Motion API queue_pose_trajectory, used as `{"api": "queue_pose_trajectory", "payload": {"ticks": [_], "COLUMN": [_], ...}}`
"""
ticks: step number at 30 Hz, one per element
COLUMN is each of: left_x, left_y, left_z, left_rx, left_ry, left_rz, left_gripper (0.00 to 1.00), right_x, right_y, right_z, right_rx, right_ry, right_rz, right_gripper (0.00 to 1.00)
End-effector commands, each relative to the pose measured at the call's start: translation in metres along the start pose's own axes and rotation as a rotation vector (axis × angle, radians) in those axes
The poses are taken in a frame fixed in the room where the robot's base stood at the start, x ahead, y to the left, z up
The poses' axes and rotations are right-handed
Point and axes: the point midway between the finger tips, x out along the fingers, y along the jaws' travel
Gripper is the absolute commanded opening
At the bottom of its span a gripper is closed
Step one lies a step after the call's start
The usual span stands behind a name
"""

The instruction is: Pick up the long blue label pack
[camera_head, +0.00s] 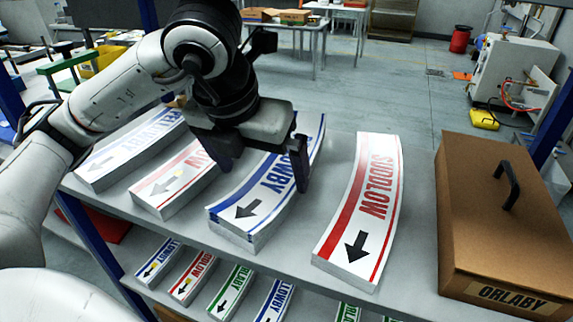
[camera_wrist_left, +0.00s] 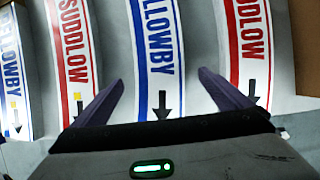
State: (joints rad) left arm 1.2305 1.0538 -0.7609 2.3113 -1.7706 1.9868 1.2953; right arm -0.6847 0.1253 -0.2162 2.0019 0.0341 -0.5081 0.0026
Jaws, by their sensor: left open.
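A curved blue-and-white label pack (camera_head: 250,208) reading "LOWBY", with a black arrow, lies on the upper shelf. Its far part is partly hidden behind my left gripper. It also shows in the left wrist view (camera_wrist_left: 160,50), between the two fingertips. My left gripper (camera_head: 263,180) is open and empty. It points down over this pack, one finger to each side, with no clear contact; its exact height cannot be told. A second blue pack (camera_head: 125,152), with a small yellow mark, lies at the far left of the shelf (camera_wrist_left: 12,80). My right gripper is not in view.
A brown "ORLABY" box (camera_head: 495,215) stands at the right. Several smaller packs (camera_head: 190,275) lie on the lower shelf.

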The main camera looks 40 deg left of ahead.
Motion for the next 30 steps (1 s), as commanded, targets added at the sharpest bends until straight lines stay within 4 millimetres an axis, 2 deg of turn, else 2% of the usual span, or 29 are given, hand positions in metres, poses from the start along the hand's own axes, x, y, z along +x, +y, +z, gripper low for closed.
{"api": "queue_pose_trajectory", "payload": {"ticks": [3, 9, 16, 24, 30], "left_x": [0.009, 0.022, 0.028, 0.071, 0.08], "left_y": [0.0, -0.001, -0.001, -0.001, -0.001], "left_z": [0.026, 0.055, 0.07, 0.069, 0.07], "left_rx": [-0.004, 0.0, 0.002, 0.003, 0.003], "left_ry": [0.004, 0.003, 0.002, 0.006, 0.002], "left_rz": [0.0, -0.002, -0.003, -0.002, -0.003], "left_gripper": [0.97, 0.97, 0.97, 0.97, 0.97], "right_x": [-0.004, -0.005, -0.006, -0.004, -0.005], "right_y": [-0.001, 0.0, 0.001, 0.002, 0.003], "right_z": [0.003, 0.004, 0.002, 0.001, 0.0], "right_rx": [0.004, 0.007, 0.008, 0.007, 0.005], "right_ry": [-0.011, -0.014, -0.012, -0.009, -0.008], "right_rz": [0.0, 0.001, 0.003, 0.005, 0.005], "right_gripper": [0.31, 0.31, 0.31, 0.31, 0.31]}}
